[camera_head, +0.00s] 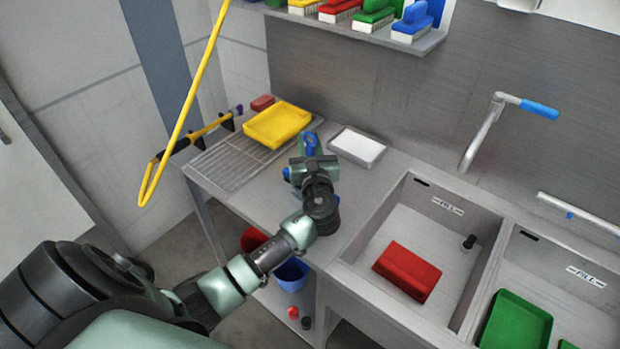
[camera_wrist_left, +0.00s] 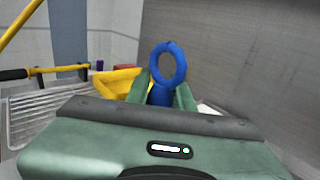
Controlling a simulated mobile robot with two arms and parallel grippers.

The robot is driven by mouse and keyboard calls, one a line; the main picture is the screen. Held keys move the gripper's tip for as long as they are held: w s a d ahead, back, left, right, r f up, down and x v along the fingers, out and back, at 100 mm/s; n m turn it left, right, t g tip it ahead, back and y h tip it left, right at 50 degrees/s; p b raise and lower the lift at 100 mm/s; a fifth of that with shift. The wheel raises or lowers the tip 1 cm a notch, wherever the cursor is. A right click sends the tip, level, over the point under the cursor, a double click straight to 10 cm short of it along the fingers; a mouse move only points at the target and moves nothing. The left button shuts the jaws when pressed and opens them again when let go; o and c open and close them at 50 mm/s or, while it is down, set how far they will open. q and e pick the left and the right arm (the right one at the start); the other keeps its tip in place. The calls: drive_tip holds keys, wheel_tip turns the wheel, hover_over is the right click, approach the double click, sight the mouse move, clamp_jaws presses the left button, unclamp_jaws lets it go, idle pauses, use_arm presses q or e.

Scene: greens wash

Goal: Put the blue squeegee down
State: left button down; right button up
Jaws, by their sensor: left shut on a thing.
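The blue squeegee (camera_head: 310,143) is at the end of my left arm, over the steel counter; it shows as a blue ring-ended handle in the left wrist view (camera_wrist_left: 166,65). My left gripper (camera_head: 310,160) is shut on it, with a green finger on each side of the handle in the left wrist view (camera_wrist_left: 160,95). The gripper hides most of the squeegee's lower part, and I cannot tell whether it touches the counter. My right gripper is in neither view.
A yellow tray (camera_head: 278,122) sits on the ribbed drainboard (camera_head: 225,165) to the left. A white tray (camera_head: 357,147) lies just right of the gripper. A sink with a red block (camera_head: 406,272) is further right. A yellow hose (camera_head: 190,100) hangs at the left.

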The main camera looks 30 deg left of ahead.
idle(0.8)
use_arm(q)
wheel_tip(320, 180, up, 20)
drive_tip(key=shift+b, duration=0.3)
idle(0.6)
